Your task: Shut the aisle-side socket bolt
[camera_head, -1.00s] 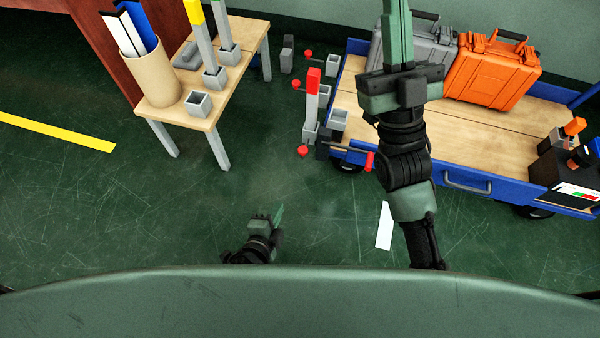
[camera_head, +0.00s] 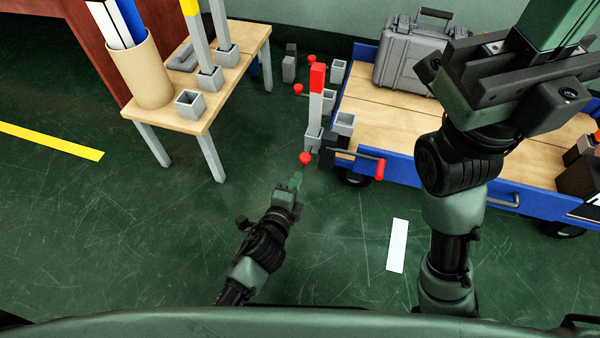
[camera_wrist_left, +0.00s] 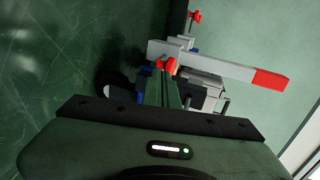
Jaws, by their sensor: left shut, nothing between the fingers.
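A grey post with a red top (camera_head: 316,95) stands upright in a grey socket (camera_head: 313,139) at the near left corner of the blue cart. A bolt with a red knob (camera_head: 305,158) sits low at that socket. My left gripper (camera_head: 297,178) is shut and empty, its tips just below this knob. In the left wrist view the knob (camera_wrist_left: 170,65) shows right at the fingertips; I cannot tell whether they touch. Two more red knobs, a middle one (camera_head: 298,89) and a far one (camera_head: 312,59), sit farther back. My right gripper (camera_head: 565,22) is partly cut off at the upper right.
The cart (camera_head: 400,170) carries a grey case (camera_head: 412,58) and has a red-gripped handle (camera_head: 379,170) right of the post. A wooden table (camera_head: 215,105) with sockets and a paper tube (camera_head: 150,75) stands left. The floor between is clear, with a white strip (camera_head: 398,245).

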